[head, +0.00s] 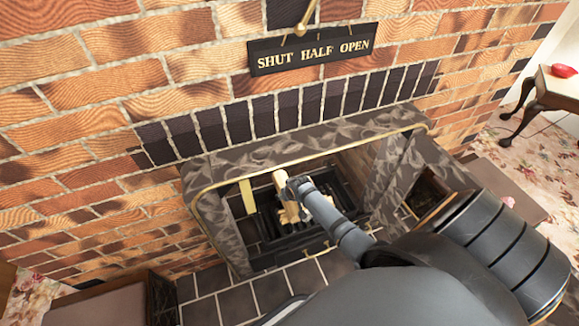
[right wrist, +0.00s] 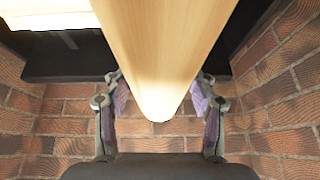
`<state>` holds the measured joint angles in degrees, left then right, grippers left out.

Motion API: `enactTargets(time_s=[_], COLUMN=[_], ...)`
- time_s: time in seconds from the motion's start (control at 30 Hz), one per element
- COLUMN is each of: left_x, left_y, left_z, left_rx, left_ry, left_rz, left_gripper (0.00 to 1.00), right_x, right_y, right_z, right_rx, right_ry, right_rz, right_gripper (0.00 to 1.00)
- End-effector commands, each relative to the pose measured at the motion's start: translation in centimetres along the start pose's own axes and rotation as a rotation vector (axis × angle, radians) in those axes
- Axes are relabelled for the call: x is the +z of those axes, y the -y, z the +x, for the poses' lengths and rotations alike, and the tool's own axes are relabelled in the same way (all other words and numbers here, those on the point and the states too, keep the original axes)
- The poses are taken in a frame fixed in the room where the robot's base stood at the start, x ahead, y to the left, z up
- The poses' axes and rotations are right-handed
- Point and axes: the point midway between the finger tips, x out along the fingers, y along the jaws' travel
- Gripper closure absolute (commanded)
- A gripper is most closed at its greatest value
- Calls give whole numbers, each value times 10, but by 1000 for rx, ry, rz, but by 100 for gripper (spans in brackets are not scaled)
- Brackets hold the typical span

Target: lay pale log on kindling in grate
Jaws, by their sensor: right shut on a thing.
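The pale log (right wrist: 160,50) is between the two purple-padded fingers of my right gripper (right wrist: 160,90), which is shut on it. In the head view my right arm reaches into the fireplace opening, and the right gripper (head: 296,186) is inside it. The log's pale end (head: 279,179) shows just beyond the gripper there. Pale kindling (head: 289,213) lies on the dark grate (head: 268,226) below the gripper. My wrist and arm hide part of the grate and kindling. Whether the log touches the kindling cannot be told. My left gripper is not in view.
A dark stone surround with brass edging (head: 250,155) frames the opening closely. A sign (head: 312,49) reading "SHUT HALF OPEN" hangs above, with a brass lever (head: 301,29). Dark hearth tiles (head: 270,293) lie in front. A wooden stool (head: 560,85) stands far right.

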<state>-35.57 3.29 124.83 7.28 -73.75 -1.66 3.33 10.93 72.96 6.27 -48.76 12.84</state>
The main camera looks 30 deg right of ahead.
Motion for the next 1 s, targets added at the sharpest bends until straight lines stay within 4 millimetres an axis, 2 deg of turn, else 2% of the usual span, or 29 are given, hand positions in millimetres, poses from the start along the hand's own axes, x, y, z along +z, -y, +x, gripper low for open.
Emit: enactTargets(time_s=[0.93, 0.97, 1.0], left_x=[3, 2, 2], left_y=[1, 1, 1], left_z=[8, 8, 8], left_rx=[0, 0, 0], left_ry=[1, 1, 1], left_rz=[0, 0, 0], left_gripper=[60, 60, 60], right_x=[6, 6, 6], right_y=[0, 0, 0], right_z=[13, 13, 12], right_rx=[-1, -1, -1], right_ry=[-2, -2, -2], right_rz=[0, 0, 0], right_gripper=[90, 40, 34])
